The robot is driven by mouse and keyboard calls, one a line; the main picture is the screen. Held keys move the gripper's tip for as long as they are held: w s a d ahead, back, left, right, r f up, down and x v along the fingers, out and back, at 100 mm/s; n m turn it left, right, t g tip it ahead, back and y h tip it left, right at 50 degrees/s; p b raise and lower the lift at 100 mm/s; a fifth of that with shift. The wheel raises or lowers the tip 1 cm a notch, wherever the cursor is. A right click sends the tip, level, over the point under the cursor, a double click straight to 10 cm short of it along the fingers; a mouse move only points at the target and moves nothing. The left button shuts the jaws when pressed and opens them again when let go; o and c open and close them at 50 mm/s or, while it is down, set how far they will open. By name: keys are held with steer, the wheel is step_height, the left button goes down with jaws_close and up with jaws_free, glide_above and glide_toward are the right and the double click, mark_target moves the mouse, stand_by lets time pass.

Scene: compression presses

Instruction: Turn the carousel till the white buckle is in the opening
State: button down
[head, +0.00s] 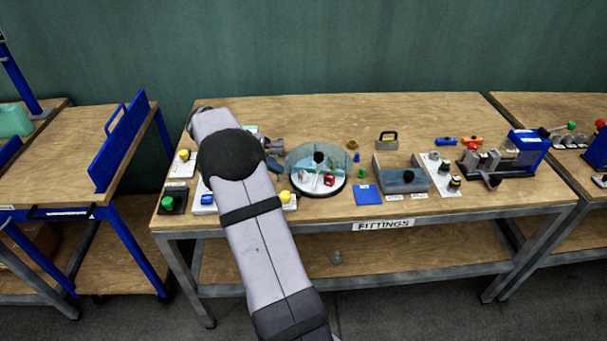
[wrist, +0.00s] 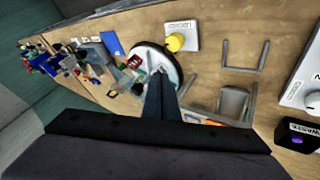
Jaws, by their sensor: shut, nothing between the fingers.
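The carousel (head: 316,188) is a round white disc with a dark rim under a clear cover, with a black knob on top. It stands on the table left of centre in the head view and shows beyond my fingers in the wrist view (wrist: 171,67). A red piece (head: 329,180) lies on its front right part. A small white piece (head: 304,176) lies at its front left and may be the white buckle; its shape is too small to tell. My gripper (wrist: 160,80) is shut and empty, its fingertips close to the carousel's edge; contact cannot be told.
A yellow knob (wrist: 175,42) on a white plate stands near the carousel. A blue card (head: 368,195) and a grey open box (head: 402,179) lie to its right. Grey brackets (wrist: 245,55) stand on the other side. The table's back middle is clear.

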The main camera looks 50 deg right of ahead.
steer(key=a, duration=0.1)
steer(key=p, duration=0.3)
glide_toward(312, 190)
steer(key=f, duration=0.1)
steer(key=w+f, duration=0.1)
steer(key=w+d+f, duration=0.1)
steer(key=f, duration=0.1)
steer(key=shift+w+d, duration=0.1)
steer(key=shift+s+d+p, duration=0.3)
steer(key=shift+s+d, duration=0.1)
steer(key=shift+s, duration=0.2)
steer(key=shift+s+d+p, duration=0.25)
steer(key=shift+s+d, duration=0.1)
steer(key=shift+s, duration=0.3)
steer(key=shift+s+d+f, duration=0.1)
steer(key=shift+s+d, duration=0.15)
steer(key=shift+s, duration=0.15)
steer(key=shift+s+b, duration=0.2)
steer(key=shift+b, duration=0.15)
